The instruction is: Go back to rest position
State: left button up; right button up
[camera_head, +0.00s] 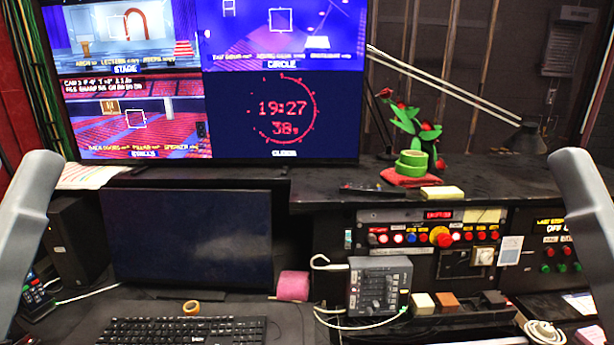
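My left arm comes in at the left edge and my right arm at the right edge, as plain grey links. Both grippers are outside the picture, so their fingers and anything in them are hidden. The cue button panel (432,237) is at the centre right, with red, blue and white buttons and a larger red-and-yellow knob (441,236). A second panel (557,254) with red and green buttons is at the right, partly covered by my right arm. Nothing of mine touches either panel in view.
A large screen (283,119) shows several stage pictures and a clock. A dark monitor (188,237), keyboard (182,331), tape ring (191,307), pink roll (293,286) and grey control box (380,286) with a cable fill the desk.

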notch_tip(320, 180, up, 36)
jog(key=p, duration=3.3)
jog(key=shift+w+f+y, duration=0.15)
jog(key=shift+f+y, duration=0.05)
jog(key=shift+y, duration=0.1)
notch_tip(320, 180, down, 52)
jog(key=b, duration=5.2)
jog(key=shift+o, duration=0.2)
